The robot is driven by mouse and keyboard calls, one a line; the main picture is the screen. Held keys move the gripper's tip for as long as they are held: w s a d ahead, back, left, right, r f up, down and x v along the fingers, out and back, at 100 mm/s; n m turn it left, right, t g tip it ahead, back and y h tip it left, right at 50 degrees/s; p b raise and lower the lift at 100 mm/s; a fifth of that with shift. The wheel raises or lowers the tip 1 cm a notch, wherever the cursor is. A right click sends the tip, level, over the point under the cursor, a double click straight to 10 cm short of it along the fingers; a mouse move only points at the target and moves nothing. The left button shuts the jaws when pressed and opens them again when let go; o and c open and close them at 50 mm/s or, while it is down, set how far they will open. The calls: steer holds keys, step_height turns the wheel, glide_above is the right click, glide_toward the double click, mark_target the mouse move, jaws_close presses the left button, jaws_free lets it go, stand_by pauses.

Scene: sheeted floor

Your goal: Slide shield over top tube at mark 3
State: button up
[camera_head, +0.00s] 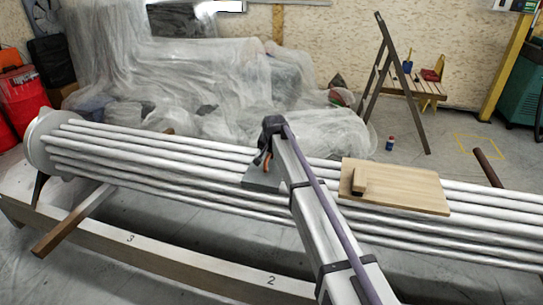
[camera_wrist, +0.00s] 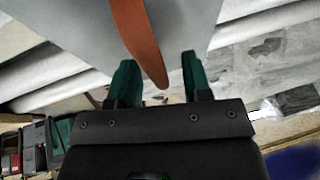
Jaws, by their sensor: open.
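A grey sheet, which looks like the shield (camera_head: 261,181), lies over the upper tubes (camera_head: 150,142) near the middle of the bundle, partly hidden by my arm. In the wrist view the grey sheet (camera_wrist: 60,28) carries an orange-brown handle (camera_wrist: 140,35). My gripper (camera_wrist: 157,75) is open, its two green fingers on either side of the handle's near end; I cannot tell whether they touch it. Mark 3 (camera_head: 130,239) is on the front beam, left of the sheet. Mark 2 (camera_head: 271,281) is on the beam below and near the sheet.
A wooden board with a block (camera_head: 420,188) lies on the tubes to the right. A round end plate (camera_head: 41,143) holds the tubes' left end. A wooden bar (camera_head: 72,221) sticks out below. The upper tubes left of the sheet look clear. Plastic-sheeted items (camera_head: 210,75) stand behind.

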jaws_close()
stand_by(0.5)
